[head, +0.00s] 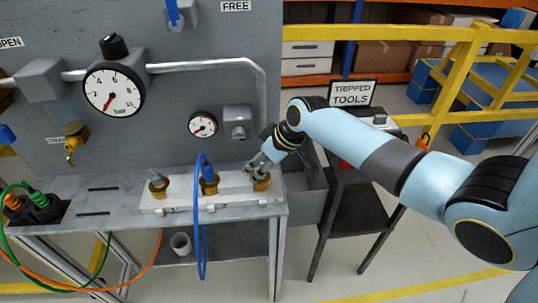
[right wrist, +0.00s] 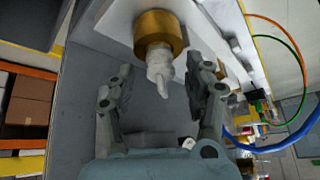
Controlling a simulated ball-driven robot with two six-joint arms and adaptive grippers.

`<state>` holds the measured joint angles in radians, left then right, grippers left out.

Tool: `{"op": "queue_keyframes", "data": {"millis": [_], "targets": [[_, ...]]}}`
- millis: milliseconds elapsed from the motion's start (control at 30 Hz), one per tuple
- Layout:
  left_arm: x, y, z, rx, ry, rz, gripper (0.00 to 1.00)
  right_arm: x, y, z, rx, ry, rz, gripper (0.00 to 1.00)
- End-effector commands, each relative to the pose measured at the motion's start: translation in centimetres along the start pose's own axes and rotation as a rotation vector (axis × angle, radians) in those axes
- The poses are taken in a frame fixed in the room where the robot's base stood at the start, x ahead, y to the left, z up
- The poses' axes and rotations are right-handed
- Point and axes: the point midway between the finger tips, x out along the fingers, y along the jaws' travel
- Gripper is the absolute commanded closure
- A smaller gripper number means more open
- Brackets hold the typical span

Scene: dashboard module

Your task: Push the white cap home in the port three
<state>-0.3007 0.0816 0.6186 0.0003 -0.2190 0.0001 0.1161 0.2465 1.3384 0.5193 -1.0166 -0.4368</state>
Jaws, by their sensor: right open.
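A brass port (head: 261,183) stands at the right end of the white block (head: 225,203) on the bench. In the right wrist view the white cap (right wrist: 160,67) sits at the mouth of this brass port (right wrist: 160,30), with its narrow tip pointing out. How deep it sits I cannot tell. My right gripper (head: 257,168) is at this port in the head view and partly covers it. In the right wrist view my right gripper (right wrist: 160,92) is open, its fingers on both sides of the cap and apart from it. My left gripper is not in view.
A blue hose (head: 203,225) is plugged into the middle port. The left port (head: 157,187) has a grey-white piece in it. Gauges (head: 114,89) and a pipe (head: 205,67) are on the panel behind. A grey bin (head: 305,195) and a tool stand (head: 355,215) are at the right.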

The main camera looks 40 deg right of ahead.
Motion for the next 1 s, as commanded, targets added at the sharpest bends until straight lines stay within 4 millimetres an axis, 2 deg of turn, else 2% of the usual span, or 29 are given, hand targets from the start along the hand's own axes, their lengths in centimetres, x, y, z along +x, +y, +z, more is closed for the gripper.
{"op": "queue_keyframes", "data": {"millis": [300,500,667,1000], "targets": [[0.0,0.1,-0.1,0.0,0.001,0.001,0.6,-6.6,0.1,0.1,-0.006,0.001,0.004,0.47],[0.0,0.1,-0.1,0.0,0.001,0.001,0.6,-9.9,0.1,0.1,-0.003,0.0,0.003,0.47],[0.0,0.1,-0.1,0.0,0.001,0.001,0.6,-11.0,0.0,0.0,-0.002,0.0,0.001,0.47],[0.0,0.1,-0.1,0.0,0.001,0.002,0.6,-11.0,0.0,0.0,-0.001,0.0,0.0,0.47]]}}
